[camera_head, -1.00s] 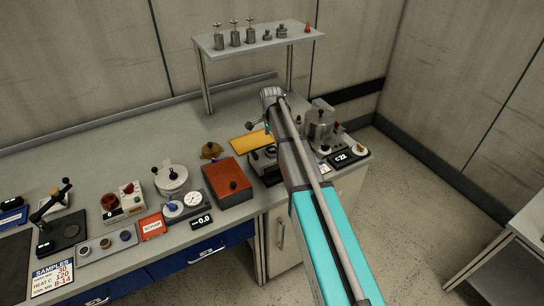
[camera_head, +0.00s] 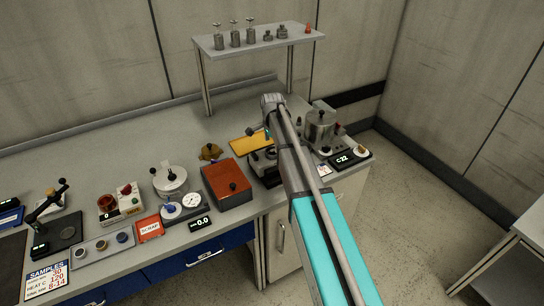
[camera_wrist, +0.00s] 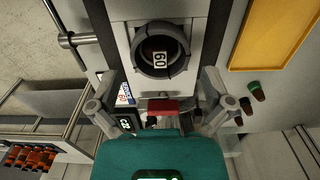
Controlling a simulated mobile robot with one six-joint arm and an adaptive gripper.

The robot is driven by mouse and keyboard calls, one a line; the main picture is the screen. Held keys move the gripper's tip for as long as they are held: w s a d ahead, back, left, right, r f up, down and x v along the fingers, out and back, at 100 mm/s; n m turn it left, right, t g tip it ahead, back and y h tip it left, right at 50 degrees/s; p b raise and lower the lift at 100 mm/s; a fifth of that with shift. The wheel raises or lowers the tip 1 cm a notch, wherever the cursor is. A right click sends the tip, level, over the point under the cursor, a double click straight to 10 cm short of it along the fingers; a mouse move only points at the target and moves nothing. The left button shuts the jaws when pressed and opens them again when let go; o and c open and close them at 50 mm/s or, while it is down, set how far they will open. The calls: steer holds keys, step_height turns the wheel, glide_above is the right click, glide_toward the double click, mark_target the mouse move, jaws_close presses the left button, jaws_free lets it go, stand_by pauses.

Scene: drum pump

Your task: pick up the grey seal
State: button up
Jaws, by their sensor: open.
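No part is plainly marked as the grey seal. A dark grey ring (camera_wrist: 164,48) around a label reading 60 is in the upper middle of the wrist view; I cannot tell whether it is the seal. My gripper (camera_wrist: 158,103) is open, with its two grey fingers spread below the ring in that picture. A small red block (camera_wrist: 161,107) shows in the gap between the fingers, and I cannot tell how far away it is. In the head view my arm hides most of the place under the gripper.
A yellow tray (camera_head: 245,144) lies beside the gripper's place. An orange-red box (camera_head: 227,184) stands to its left, a metal pot (camera_head: 320,126) to its right. A shelf (camera_head: 258,42) with several metal pieces stands behind. Small dark-and-green knobs (camera_wrist: 257,91) show in the wrist view.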

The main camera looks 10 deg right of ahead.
mark_target(272, 151)
steer(key=shift+f+b, duration=1.35)
steer(key=shift+f, duration=0.35)
steer(key=c, duration=0.7)
